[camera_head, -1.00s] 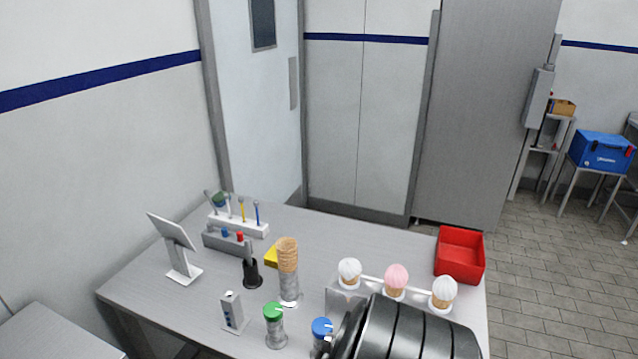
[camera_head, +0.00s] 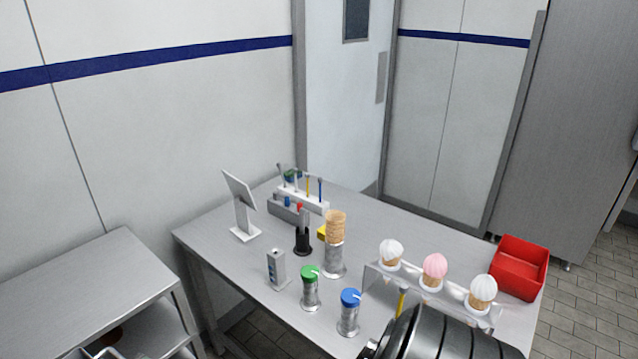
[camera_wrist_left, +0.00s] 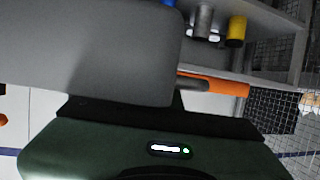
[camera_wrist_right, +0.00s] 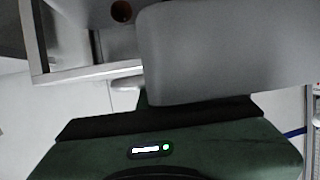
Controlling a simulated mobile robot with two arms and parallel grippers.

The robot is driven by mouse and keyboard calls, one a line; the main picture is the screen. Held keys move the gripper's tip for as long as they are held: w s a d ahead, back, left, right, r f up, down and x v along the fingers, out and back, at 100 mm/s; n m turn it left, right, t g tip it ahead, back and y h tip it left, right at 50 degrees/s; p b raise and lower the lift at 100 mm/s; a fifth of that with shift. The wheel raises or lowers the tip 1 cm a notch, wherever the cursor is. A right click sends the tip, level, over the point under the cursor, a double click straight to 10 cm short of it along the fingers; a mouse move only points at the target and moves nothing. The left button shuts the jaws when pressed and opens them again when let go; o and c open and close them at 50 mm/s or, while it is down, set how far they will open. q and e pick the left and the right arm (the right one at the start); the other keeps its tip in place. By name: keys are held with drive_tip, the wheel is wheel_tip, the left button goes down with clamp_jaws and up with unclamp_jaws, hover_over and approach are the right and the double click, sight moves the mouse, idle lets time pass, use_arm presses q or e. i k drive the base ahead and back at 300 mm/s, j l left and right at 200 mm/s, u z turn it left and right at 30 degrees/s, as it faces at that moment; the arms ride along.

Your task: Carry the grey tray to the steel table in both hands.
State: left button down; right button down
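No grey tray can be made out in any view. In the head view a steel table (camera_head: 222,240) stands ahead, crowded with things. A second steel table (camera_head: 75,285) with a shelf underneath stands at the left. I cannot tell which one the task means. Neither gripper's fingers can be made out in the head view. A black ribbed part of mine covers its bottom edge, right of the middle. In both wrist views a large plain grey shape blocks much of the picture, above a dark green body with a small light. No fingertips can be made out there.
The table ahead carries a cone stack (camera_head: 335,228), a rack with three topped cones (camera_head: 433,270), a red bin (camera_head: 520,268), a green-topped jar (camera_head: 310,287), a blue-topped jar (camera_head: 349,311) and a small screen (camera_head: 241,205). Tiled floor (camera_head: 590,290) shows at the right.

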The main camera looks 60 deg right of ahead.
sight(424, 253)
drive_tip(key=u, duration=4.15)
drive_tip(key=i+j+u, duration=0.1)
drive_tip(key=u, duration=1.25)
drive_tip(key=i+j+u, duration=0.1)
drive_tip(key=i+u, duration=0.6)
drive_tip(key=i+l+u, duration=0.1)
drive_tip(key=u, duration=0.3)
drive_tip(key=i+j+u, duration=0.1)
drive_tip(key=i+u, duration=0.2)
drive_tip(key=u, duration=0.15)
drive_tip(key=i+u, duration=0.65)
drive_tip(key=u, duration=0.25)
drive_tip(key=i+j+u, duration=0.1)
drive_tip(key=i+u, duration=0.25)
drive_tip(key=i, duration=0.25)
drive_tip(key=i+l+u, duration=0.1)
drive_tip(key=i+u, duration=0.25)
drive_tip(key=i, duration=1.5)
